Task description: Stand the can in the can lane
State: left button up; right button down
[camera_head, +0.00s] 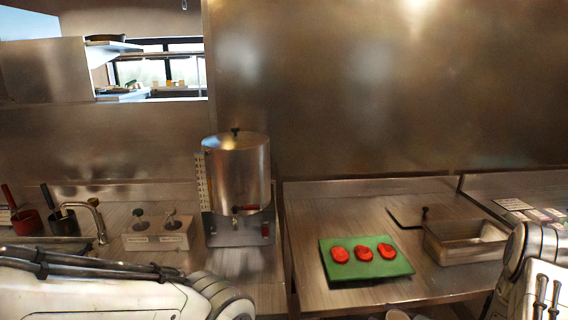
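I see no can and no can lane that I can make out in the head view. My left arm comes in along the bottom left and bends down out of the picture. My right arm shows at the right edge. Neither gripper's fingers show, so what they hold is hidden. A small pale rounded part at the bottom edge, right of the middle, is too cut off to identify.
A green board (345,279) with red patties (363,253) lies on the right steel counter (310,215). A steel pan (464,249) stands right of it. A steel urn (238,165) with a tap and a pump-topped box (157,242) stand left. The counter behind the board is clear.

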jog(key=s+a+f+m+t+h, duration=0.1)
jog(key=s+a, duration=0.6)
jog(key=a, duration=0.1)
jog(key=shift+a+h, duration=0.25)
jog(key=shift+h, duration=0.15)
